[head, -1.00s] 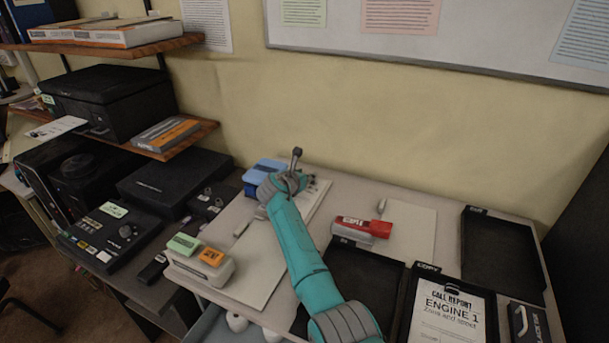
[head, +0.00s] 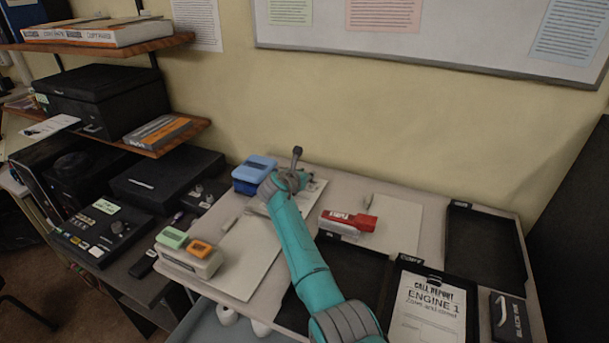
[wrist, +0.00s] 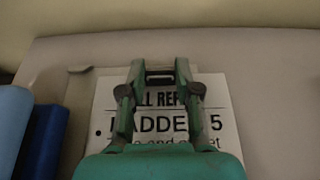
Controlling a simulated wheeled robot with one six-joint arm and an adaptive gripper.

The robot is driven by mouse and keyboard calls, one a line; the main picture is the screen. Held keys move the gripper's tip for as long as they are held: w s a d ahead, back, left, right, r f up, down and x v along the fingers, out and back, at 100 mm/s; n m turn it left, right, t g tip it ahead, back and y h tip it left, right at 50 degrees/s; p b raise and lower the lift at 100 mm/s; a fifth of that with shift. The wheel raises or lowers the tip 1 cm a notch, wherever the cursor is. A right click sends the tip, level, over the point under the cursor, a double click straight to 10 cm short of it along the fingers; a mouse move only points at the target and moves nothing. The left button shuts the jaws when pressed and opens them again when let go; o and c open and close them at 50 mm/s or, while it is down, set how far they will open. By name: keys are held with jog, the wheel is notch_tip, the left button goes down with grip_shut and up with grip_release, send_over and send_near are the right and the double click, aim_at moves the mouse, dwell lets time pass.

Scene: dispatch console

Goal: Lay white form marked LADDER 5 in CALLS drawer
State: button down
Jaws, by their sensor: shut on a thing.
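The white form marked LADDER 5 (wrist: 217,118) shows in the wrist view, its heading partly covered by my fingers. My gripper (wrist: 160,76) is shut on the form, fingers over its upper middle. I cannot tell whether the form is lifted. In the head view my gripper (head: 285,184) is at the back of the table, right of a blue box, with its fingertips hidden by the arm. No drawer label CALLS is readable. A pale blue-grey surface (head: 208,328) with white round pieces shows below the table's front edge; I cannot tell whether it is the drawer.
A blue box (head: 254,172) stands close left of my gripper. A red-and-white labelled device (head: 347,222) lies to the right. A beige block with green and orange tops (head: 190,256) sits front left. Black trays (head: 487,250) and an ENGINE 1 form (head: 430,312) are at right.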

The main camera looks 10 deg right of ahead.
jog(key=shift+s+d, duration=0.2)
jog(key=shift+d, duration=0.05)
jog(key=c, duration=0.7)
grip_release()
jog(key=shift+c, duration=0.2)
notch_tip(320, 180, up, 4)
send_over(306, 198)
jog(key=a, duration=0.4)
jog(key=shift+w+d+r, duration=0.15)
jog(key=shift+w, duration=0.2)
jog(key=shift+s+r, duration=0.1)
jog(key=shift+s, duration=0.1)
jog(key=shift+s+a, duration=0.1)
jog(key=shift+a, duration=0.1)
